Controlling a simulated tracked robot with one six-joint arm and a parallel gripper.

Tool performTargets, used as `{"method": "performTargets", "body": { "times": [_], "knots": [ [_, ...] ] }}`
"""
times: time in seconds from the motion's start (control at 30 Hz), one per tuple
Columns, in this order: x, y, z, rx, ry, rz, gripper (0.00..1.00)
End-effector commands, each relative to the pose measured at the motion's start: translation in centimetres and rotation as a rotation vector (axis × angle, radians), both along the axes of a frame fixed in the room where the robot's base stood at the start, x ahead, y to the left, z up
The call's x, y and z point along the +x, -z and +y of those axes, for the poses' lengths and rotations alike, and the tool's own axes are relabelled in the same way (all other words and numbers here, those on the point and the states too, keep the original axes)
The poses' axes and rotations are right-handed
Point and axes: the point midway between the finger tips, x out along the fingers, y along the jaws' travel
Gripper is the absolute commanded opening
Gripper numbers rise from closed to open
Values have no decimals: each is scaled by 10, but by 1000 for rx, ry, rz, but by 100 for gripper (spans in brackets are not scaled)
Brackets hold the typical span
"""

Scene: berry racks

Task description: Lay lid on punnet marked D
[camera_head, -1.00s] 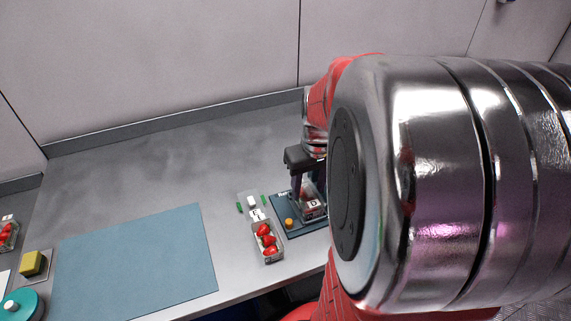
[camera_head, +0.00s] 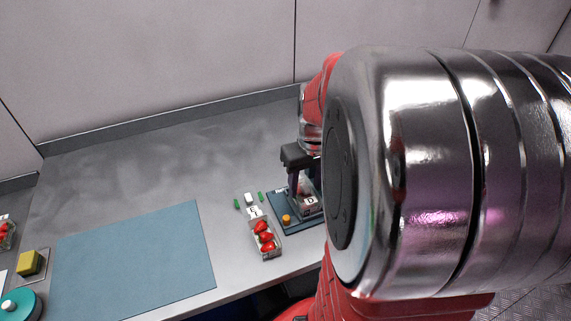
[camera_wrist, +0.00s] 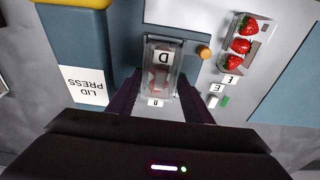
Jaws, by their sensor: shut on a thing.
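I cannot tell whether the lid touches the punnet's rim. In the head view my gripper (camera_head: 304,182) points down over the dark blue base (camera_head: 290,224), with a white D label (camera_head: 310,201) low beside the fingers. My arm hides the right side of this spot.
An open punnet of strawberries marked E (camera_wrist: 240,58) stands beside the base. An orange knob (camera_wrist: 203,52) sits near the D punnet. A LID PRESS sign (camera_wrist: 84,85) and a yellow part (camera_wrist: 75,3) are at left. A blue mat (camera_head: 135,262) lies clear on the counter.

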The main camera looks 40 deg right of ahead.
Motion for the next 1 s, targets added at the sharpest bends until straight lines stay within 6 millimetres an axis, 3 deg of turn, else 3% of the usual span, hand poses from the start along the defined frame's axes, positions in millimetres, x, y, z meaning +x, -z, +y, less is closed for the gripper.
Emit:
{"method": "performTargets", "body": {
  "times": [0.03, 0.07, 0.33, 0.67, 1.0],
  "knots": [
    [0, 0, 0, 0, 0, 0, 25],
    [0, 0, 0, 0, 0, 0, 48],
    [0, 0, 0, 0, 1, 0, 67],
    [0, -1, 0, 0, 1, -1, 68],
    [0, -15, -1, -1, 0, -1, 68]
  ]
}}
